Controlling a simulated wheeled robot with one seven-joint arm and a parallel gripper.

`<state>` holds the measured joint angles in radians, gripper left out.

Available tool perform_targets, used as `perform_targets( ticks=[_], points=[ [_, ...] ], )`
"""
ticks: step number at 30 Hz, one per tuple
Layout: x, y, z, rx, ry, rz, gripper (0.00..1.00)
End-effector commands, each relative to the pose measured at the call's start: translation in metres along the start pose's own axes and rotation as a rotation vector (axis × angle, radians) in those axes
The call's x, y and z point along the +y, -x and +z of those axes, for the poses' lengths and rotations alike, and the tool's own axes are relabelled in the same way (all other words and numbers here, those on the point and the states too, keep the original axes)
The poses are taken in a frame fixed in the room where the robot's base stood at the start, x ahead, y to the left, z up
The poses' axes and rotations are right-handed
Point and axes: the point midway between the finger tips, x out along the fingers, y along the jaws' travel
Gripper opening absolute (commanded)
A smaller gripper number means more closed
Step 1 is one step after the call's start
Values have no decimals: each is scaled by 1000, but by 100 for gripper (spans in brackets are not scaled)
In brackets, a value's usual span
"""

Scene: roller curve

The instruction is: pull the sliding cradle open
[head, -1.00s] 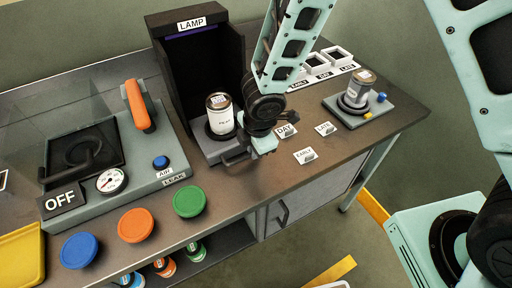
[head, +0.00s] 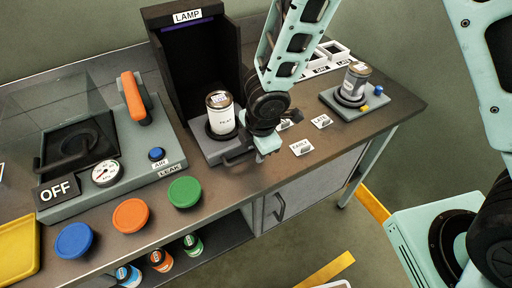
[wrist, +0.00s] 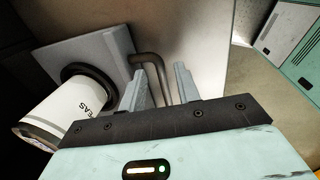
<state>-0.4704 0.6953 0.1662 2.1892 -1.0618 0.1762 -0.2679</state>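The sliding cradle (head: 207,149) is a grey plate at the foot of the dark lamp booth (head: 202,86), with a dark bent handle (head: 240,160) at its front. A white can (head: 221,117) stands upright in its round seat. My gripper (head: 268,150) is at the handle, right of the can. The can (wrist: 72,108) and cradle plate (wrist: 100,50) show at the left.
A leak station (head: 130,170) with an orange handle stands left. Blue, orange and green discs (head: 185,191) line the front edge. Small cards (head: 301,147) lie right of my gripper. A second can (head: 357,78) stands on a grey base (head: 375,100) farther right.

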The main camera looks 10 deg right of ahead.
Motion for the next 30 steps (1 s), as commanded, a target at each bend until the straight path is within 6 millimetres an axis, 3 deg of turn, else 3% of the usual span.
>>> perform_targets(
  ticks=[8, 24, 30],
  points=[
    [2, 16, 0, 2, -2, 3, 33],
    [2, 137, 1, 0, -3, 5, 33],
    [1, 165, 1, 0, -2, 2, 33]
  ],
)
